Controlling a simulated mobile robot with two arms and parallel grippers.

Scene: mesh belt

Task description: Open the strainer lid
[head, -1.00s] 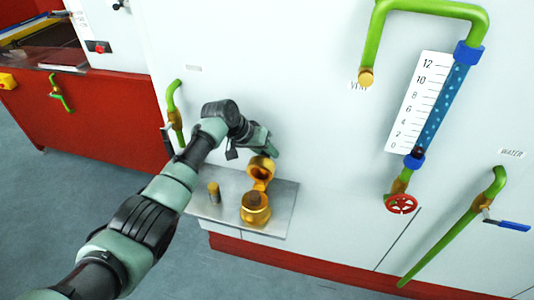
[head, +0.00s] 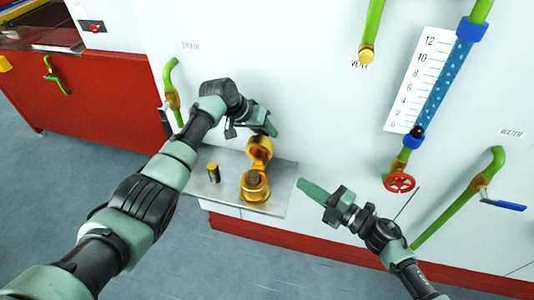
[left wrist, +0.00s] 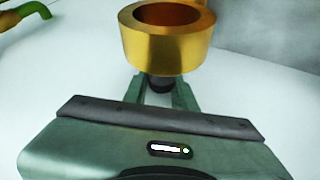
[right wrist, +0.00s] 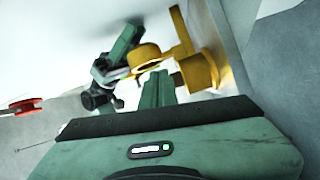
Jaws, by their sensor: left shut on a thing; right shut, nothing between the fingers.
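The gold strainer (head: 255,190) stands on a metal shelf with its round mouth open upward. Its gold lid (head: 261,147) is swung up on the hinge side, hollow side facing out. My left gripper (head: 270,128) is at the lid's far side. In the left wrist view the lid (left wrist: 168,45) is just beyond the fingers, which are shut on a dark knob (left wrist: 160,82) on its back. My right gripper (head: 310,188) is shut and empty, right of the strainer and apart from it. The right wrist view shows the strainer body (right wrist: 203,72) and raised lid (right wrist: 143,55) beyond its fingers.
The metal shelf (head: 225,195) also holds a small gold-topped peg (head: 213,172). A white panel rises behind. A red handwheel (head: 399,183) and a green pipe with a blue-handled valve (head: 503,206) are to the right. A green drain pipe (head: 171,90) is at left.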

